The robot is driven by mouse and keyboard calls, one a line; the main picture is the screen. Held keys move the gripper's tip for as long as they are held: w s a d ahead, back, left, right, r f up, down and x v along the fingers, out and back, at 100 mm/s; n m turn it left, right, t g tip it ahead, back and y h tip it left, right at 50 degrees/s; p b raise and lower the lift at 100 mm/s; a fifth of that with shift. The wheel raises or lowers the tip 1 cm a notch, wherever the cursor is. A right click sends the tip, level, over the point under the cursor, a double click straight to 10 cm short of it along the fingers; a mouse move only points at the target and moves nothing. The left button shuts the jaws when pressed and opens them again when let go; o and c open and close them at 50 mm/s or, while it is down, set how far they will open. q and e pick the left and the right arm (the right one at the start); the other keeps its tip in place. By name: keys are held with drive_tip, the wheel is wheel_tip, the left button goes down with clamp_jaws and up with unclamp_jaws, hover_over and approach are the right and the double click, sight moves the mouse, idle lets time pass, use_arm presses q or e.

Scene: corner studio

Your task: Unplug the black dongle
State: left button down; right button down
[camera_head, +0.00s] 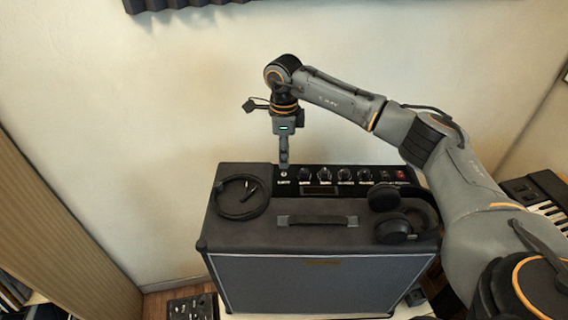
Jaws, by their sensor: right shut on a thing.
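My right gripper (284,161) points down at the left end of the control panel on top of a black amplifier (320,285). Its jaws are shut on the black dongle, at the panel's input end. The dongle is mostly hidden by the fingers and too small to make out clearly. I cannot tell whether it is still seated in the socket. My left gripper is not in view.
A coiled black cable (237,212) lies on the amplifier's top left, and black headphones (395,229) rest at its right. A carry handle (316,220) lies between them. A keyboard (546,208) stands at far right, and a black pedal box (191,307) is at lower left.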

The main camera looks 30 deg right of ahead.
drive_tip(key=shift+r+p, duration=0.4)
drive_tip(key=shift+r, duration=0.5)
